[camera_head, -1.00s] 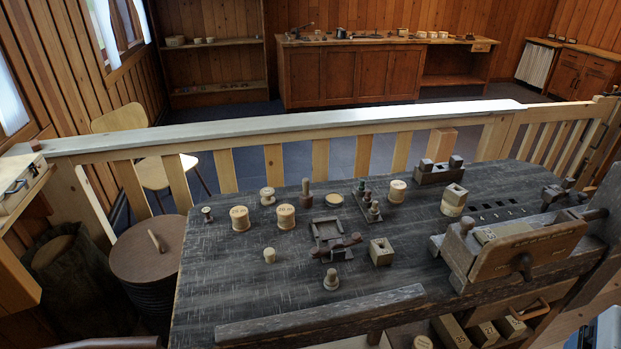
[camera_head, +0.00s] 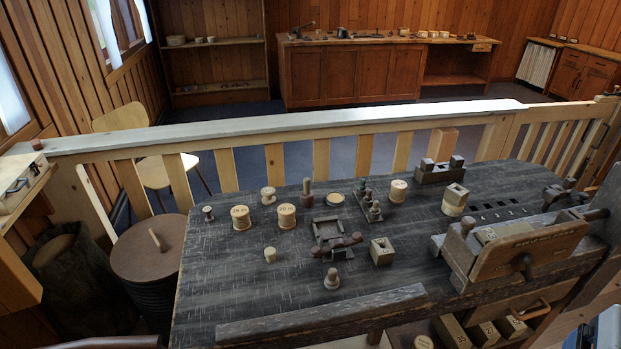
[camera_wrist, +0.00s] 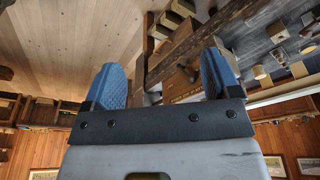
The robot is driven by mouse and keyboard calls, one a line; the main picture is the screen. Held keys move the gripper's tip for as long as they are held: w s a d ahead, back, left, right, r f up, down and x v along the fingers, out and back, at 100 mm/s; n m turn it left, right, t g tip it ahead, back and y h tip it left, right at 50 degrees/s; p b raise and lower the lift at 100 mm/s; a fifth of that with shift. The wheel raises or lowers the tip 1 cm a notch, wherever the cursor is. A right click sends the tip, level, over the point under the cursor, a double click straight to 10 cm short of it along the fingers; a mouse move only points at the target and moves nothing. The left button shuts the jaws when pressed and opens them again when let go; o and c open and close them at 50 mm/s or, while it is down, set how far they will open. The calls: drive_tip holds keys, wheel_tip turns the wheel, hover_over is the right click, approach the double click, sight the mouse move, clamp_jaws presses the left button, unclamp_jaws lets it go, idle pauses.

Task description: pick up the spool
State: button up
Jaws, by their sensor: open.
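Several pale wooden spools stand upright on the dark workbench (camera_head: 235,285) in the head view. Two larger ones with dark lettering, a left spool (camera_head: 240,218) and a right spool (camera_head: 286,216), stand side by side left of the middle. Another labelled spool (camera_head: 398,190) stands farther right. A smaller spool (camera_head: 268,195) is behind the first two, and a knobbed turned piece (camera_head: 332,279) is near the front. I cannot tell which spool is meant. My gripper (camera_wrist: 161,80) shows only in the wrist view, with blue fingers wide apart and nothing between them.
A small cup-like piece (camera_head: 270,255), a dark tray-like frame (camera_head: 329,232), a stand of dark pegs (camera_head: 368,203) and a square block (camera_head: 381,251) share the bench. A vise-like wooden block (camera_head: 525,252) fills its right. A railing (camera_head: 300,124) runs behind. The bench's front left is clear.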

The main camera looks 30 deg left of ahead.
drive_tip(key=w+a+r+n, duration=0.2)
drive_tip(key=w+a+n, duration=0.1)
drive_tip(key=w+a, duration=0.55)
drive_tip(key=w+a+r+n, duration=0.3)
drive_tip(key=w+a, duration=0.2)
drive_tip(key=w, duration=0.6)
drive_tip(key=w+a+f+n+g, duration=0.1)
drive_tip(key=w+a+f+n, duration=0.15)
drive_tip(key=w+a, duration=0.5)
drive_tip(key=w+a+f+n+g, duration=0.1)
drive_tip(key=w+a+n, duration=0.25)
drive_tip(key=a, duration=0.75)
drive_tip(key=n, duration=1)
hover_over(267, 191)
drive_tip(key=shift+g, duration=0.3)
drive_tip(key=f, duration=1.4)
drive_tip(key=d+f, duration=0.1)
drive_tip(key=f, duration=0.6)
drive_tip(key=shift+w+f, duration=0.15)
drive_tip(key=shift+f, duration=0.05)
drive_tip(key=shift+s+a+f, duration=0.2)
drive_tip(key=shift+a+f, duration=0.1)
drive_tip(key=shift+a, duration=0.15)
drive_tip(key=shift+f, duration=1.3)
